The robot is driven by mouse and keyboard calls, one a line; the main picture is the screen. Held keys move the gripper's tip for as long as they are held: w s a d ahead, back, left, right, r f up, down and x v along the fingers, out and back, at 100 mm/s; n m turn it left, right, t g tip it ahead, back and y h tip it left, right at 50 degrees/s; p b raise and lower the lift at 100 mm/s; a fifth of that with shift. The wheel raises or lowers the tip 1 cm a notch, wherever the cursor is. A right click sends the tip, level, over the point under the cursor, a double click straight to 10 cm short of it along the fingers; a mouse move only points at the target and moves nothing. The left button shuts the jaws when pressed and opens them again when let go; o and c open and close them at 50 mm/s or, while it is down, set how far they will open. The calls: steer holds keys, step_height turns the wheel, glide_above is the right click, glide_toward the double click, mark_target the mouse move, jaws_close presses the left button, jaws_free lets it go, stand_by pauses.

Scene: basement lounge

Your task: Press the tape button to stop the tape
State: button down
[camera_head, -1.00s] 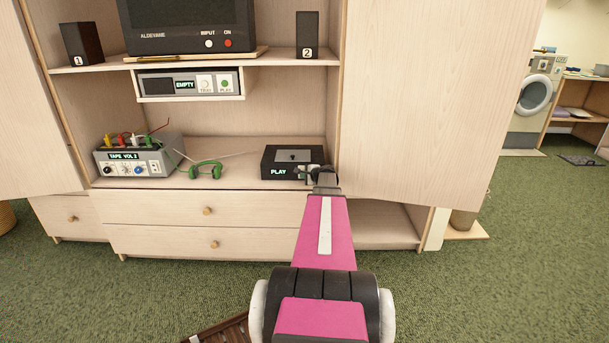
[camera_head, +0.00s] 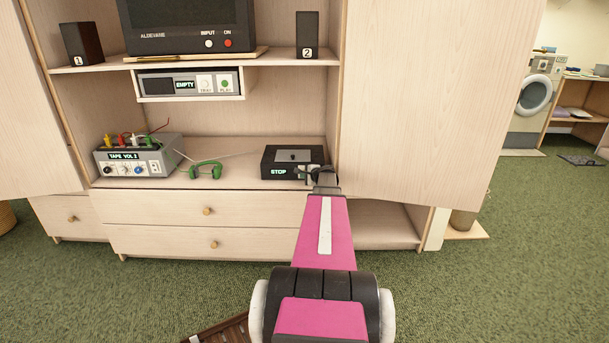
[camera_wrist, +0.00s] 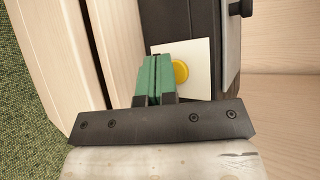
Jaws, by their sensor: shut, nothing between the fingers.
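The tape deck (camera_head: 292,156) is a black box on the cabinet's lower shelf, and its lit display (camera_head: 278,171) reads STOP. In the wrist view, a round yellow button (camera_wrist: 180,73) sits on a pale square plate (camera_wrist: 200,57) on the dark front of the deck. My gripper (camera_head: 318,171) is at the right part of the deck's front. In the wrist view its green fingertips (camera_wrist: 155,58) are shut together and empty, over the plate just left of the button. I cannot tell whether they touch it. My gripper hides part of the deck's front in the head view.
Green headphones (camera_head: 206,170) and a grey mixer (camera_head: 139,158) labelled TAPE VOL 2 stand left of the deck. A player (camera_head: 190,84) reading EMPTY hangs above, under a monitor (camera_head: 188,27). An open cabinet door (camera_head: 440,100) stands close on the right.

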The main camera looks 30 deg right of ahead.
steer(key=s+a, duration=0.2)
steer(key=s, duration=0.1)
steer(key=s+a, duration=0.1)
steer(key=s, duration=0.1)
stand_by(0.7)
steer(key=shift+a, duration=0.1)
stand_by(0.4)
steer(key=s+a+f+n+g+y, duration=0.1)
steer(key=s+a+n+g, duration=0.15)
steer(key=a, duration=0.55)
steer(key=s+a+f+n+g+y, duration=0.1)
steer(key=a+n, duration=0.3)
steer(key=a, duration=0.5)
steer(key=s+a+f+n+g+y, duration=0.1)
steer(key=s+a+n+g, duration=0.15)
steer(key=a, duration=0.55)
steer(key=s+a+f+n+g+h, duration=0.1)
steer(key=s+a+n+g+h, duration=0.3)
steer(key=s+a+n, duration=0.7)
steer(key=s+a+g, duration=0.2)
steer(key=s+a, duration=0.3)
steer(key=a, duration=0.1)
steer(key=shift+a+f+g+h, duration=0.15)
steer(key=shift+a+g+h, duration=0.15)
steer(key=shift+g+h, duration=0.1)
